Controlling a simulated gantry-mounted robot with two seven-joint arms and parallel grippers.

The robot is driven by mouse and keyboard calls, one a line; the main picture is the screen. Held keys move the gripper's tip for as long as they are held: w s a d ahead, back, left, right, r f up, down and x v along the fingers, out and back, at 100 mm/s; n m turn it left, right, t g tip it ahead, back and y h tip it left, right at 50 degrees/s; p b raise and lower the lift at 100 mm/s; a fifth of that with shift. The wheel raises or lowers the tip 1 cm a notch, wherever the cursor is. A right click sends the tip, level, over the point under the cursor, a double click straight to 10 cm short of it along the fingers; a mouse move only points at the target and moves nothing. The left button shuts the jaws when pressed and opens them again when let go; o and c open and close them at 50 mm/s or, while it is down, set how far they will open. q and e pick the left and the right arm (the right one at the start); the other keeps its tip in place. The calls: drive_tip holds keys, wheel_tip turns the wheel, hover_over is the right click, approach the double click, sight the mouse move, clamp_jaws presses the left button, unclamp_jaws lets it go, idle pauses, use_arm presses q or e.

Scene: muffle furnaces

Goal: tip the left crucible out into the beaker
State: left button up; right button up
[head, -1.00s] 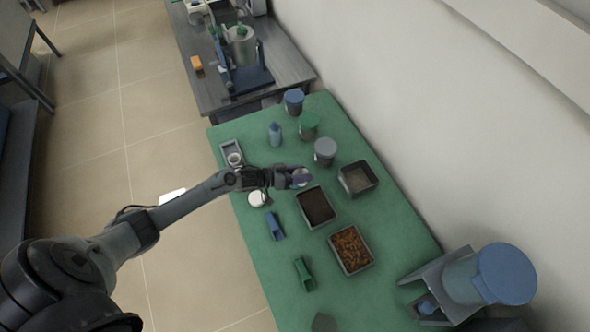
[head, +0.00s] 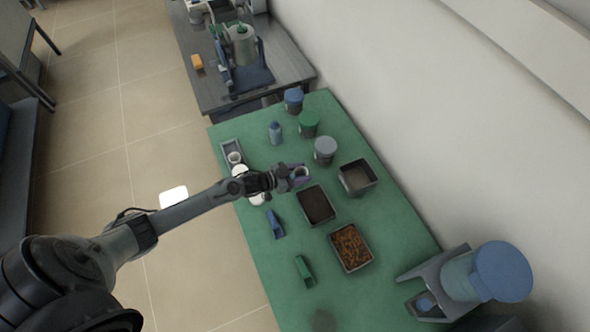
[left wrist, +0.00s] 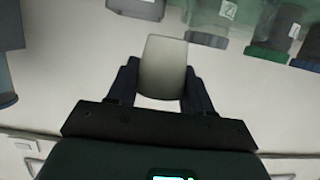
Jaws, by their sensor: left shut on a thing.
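My left gripper (head: 299,174) is over the green table and shut on a pale crucible (left wrist: 163,68). In the left wrist view the crucible sits between the two dark fingers. That view is turned over, with the lidded jars appearing lid-down, so the wrist is rolled round. In the head view a small pale round shape with a darker rim shows at the fingertips. I cannot tell whether anything is inside or falling from it. No beaker can be clearly made out; the gripper may hide it. Another white crucible (head: 235,158) stands in a grey tray (head: 226,146). My right gripper is out of view.
A dark-filled tray (head: 332,222) and a tray of brown pieces (head: 371,260) lie near the gripper. Jars with grey (head: 326,146), green (head: 310,119) and blue (head: 294,96) lids stand behind. A blue scoop (head: 276,226) and a green scoop (head: 304,272) lie in front.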

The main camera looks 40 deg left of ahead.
use_arm(q)
drive_tip(key=shift+r, duration=0.1)
drive_tip(key=shift+r+p, duration=0.45)
drive_tip(key=shift+p, duration=0.05)
drive_tip(key=shift+r+p, duration=1.9)
drive_tip(key=shift+r, duration=0.1)
